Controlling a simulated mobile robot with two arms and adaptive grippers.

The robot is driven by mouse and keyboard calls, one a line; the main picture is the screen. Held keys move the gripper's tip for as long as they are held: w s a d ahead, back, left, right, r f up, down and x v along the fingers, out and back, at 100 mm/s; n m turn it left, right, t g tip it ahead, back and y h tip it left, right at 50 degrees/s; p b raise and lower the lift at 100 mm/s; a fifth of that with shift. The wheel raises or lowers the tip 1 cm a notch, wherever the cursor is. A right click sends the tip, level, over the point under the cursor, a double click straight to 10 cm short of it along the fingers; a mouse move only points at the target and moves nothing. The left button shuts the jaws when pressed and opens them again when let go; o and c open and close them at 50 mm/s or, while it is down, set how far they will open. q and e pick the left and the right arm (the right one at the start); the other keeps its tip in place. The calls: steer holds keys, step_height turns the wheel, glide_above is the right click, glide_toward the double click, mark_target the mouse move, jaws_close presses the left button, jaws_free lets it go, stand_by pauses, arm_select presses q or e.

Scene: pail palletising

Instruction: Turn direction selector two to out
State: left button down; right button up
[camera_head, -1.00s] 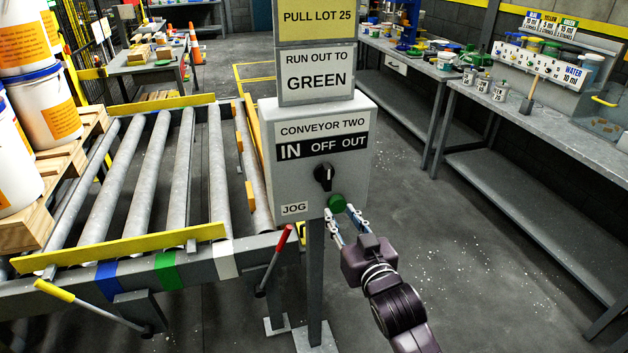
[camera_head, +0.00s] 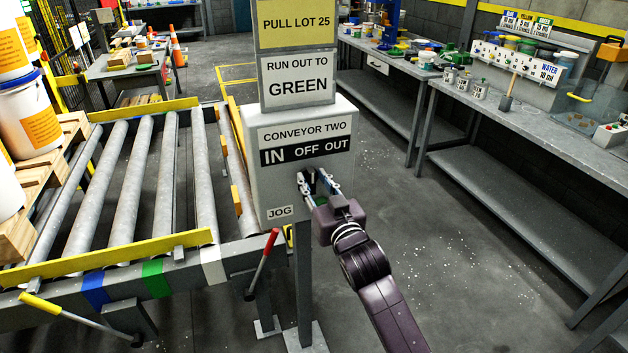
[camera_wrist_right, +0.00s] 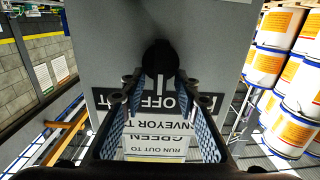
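The direction selector (camera_head: 309,181) is a black knob on the grey conveyor two box (camera_head: 270,187), below the label strip (camera_head: 306,150) reading IN, OFF, OUT. It shows dark in the right wrist view (camera_wrist_right: 160,55), where the picture is upside down. My right gripper (camera_head: 319,184) is in front of the box at the selector. In the wrist view its blue-padded fingers (camera_wrist_right: 160,92) are apart, with the knob at the gap between the tips. I cannot tell whether they touch it. The knob's setting is hard to read. My left gripper is not in view.
A JOG label (camera_head: 280,212) is at the box's lower left. A red-handled lever (camera_head: 264,262) stands beside the roller conveyor (camera_head: 125,185). Pails (camera_head: 30,118) are at far left, and a grey bench (camera_head: 530,140) at right.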

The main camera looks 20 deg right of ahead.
steer(key=shift+c, duration=0.3)
jaws_close()
steer(key=shift+m, duration=0.3)
steer(key=shift+d+r+m+p, duration=0.1)
steer(key=shift+r+m+p, duration=0.05)
steer(key=shift+m+p, duration=0.4)
steer(key=m+p, duration=0.2)
steer(key=m, duration=0.1)
steer(key=shift+d, duration=0.2)
steer(key=shift+d+f+m+p, duration=0.15)
steer(key=shift+m+p, duration=0.35)
steer(key=shift+m, duration=0.5)
steer(key=shift+d+f+m+p, duration=0.15)
steer(key=shift+m+p, duration=0.35)
steer(key=shift+m, duration=0.45)
